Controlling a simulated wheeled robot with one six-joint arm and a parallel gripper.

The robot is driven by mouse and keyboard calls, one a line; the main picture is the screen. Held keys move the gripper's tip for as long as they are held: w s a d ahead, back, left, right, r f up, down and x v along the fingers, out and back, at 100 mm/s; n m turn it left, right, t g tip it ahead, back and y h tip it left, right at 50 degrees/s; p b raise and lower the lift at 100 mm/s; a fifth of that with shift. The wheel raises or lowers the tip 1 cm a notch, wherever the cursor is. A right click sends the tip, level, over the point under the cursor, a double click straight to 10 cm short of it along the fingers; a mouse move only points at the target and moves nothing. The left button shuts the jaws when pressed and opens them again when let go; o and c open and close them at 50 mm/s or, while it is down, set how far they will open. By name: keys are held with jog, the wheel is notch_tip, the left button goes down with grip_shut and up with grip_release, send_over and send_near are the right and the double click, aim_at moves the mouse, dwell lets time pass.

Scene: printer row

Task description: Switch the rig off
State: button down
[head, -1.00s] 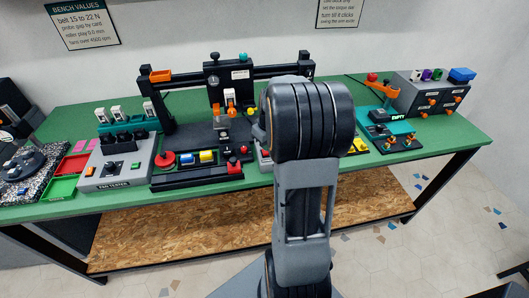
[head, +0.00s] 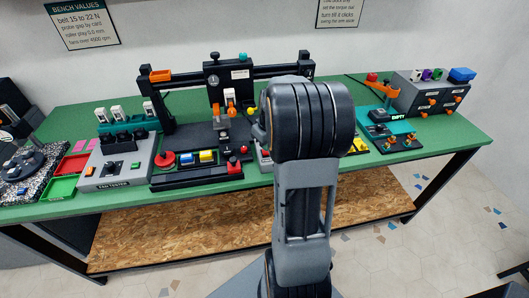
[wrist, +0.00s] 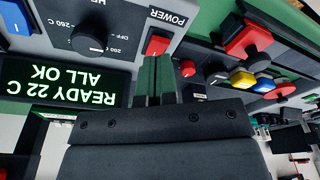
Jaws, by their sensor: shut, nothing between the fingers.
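The rig's grey control panel fills the upper left of the wrist view, seen upside down. Its red rocker switch (wrist: 157,44) sits beside the POWER label. The lit display (wrist: 68,87) reads READY 22 C, ALL OK. A black heater knob (wrist: 88,39) with an OFF mark sits beside the switch. My gripper (wrist: 155,62) is shut and empty, its fingertips close to the red switch; I cannot tell whether they touch it. In the head view my arm hides most of this panel and the switch.
A red mushroom button (wrist: 248,40) and blue and yellow buttons stand close to the right in the wrist view. In the head view the fan tester (head: 115,170) is at left, and a grey box (head: 432,95) with orange knobs at back right. The gantry (head: 270,72) rises behind.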

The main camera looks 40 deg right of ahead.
aim_at(266, 153)
jog(key=shift+f+b, duration=0.85)
jog(key=shift+f, duration=0.35)
dwell(0.3)
jog(key=shift+r, duration=0.15)
jog(key=shift+r+p, duration=2.65)
jog(key=shift+r, duration=0.8)
